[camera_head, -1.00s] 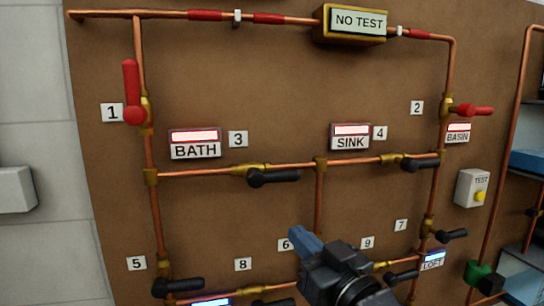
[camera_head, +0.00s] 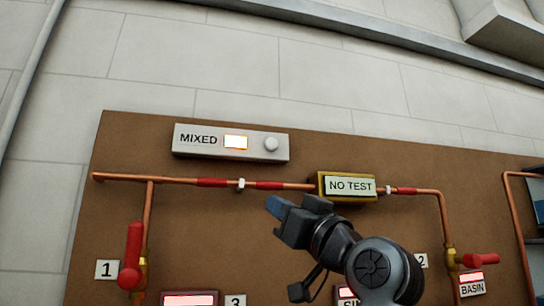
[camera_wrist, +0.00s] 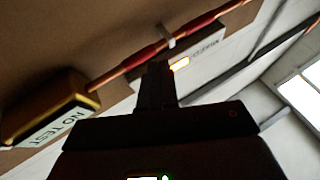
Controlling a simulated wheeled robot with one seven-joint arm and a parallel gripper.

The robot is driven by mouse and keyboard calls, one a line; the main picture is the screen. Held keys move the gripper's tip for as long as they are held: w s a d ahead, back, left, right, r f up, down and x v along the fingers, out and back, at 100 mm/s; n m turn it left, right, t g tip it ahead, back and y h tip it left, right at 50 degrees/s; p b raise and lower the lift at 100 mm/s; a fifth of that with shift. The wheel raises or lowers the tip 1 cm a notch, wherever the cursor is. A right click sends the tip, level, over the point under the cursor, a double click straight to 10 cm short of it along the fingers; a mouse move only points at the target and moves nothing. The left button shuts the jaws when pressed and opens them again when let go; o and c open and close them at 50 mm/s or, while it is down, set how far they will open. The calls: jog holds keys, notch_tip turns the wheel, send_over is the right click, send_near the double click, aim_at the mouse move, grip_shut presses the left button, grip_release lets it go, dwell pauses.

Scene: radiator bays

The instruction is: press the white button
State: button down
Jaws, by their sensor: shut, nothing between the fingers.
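The white button (camera_head: 271,144) is a small round knob at the right end of a pale box labelled MIXED (camera_head: 187,151), high on the brown board. A lit orange-white window (camera_head: 236,142) sits left of the button. My gripper (camera_head: 274,206) is shut and empty, below the button and apart from it, in front of the copper pipe. In the wrist view my gripper's dark fingers (camera_wrist: 155,75) point up toward the MIXED box (camera_wrist: 207,49). The button cannot be made out in the wrist view.
A yellow-framed NO TEST box (camera_head: 350,187) is right of my gripper on the copper pipe (camera_head: 165,181). Red-handled valves stand at left (camera_head: 131,255) and right (camera_head: 482,260). The wall above the board is bare.

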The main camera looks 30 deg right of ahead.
aim_at(271, 144)
jog(key=s+r+n+t+y, duration=0.1)
jog(key=s+r, duration=0.4)
jog(key=r, duration=0.9)
jog(key=shift+r+n+y, duration=0.25)
jog(key=shift+n+y, duration=0.35)
jog(key=shift+y, duration=0.6)
jog(key=shift+w+d, duration=0.4)
jog(key=shift+w, duration=1.05)
jog(key=shift+w+d, duration=0.35)
jog(key=shift+w, duration=1.05)
jog(key=shift+w+d, duration=0.4)
jog(key=shift+w, duration=1.05)
jog(key=shift+w+d, duration=0.1)
jog(key=shift+w, duration=0.05)
jog(key=shift+w, duration=0.25)
jog(key=shift+w+d, duration=0.2)
jog(key=shift+w, duration=0.25)
jog(key=shift+s, duration=0.15)
jog(key=shift+s+a, duration=0.25)
jog(key=shift+s, duration=0.45)
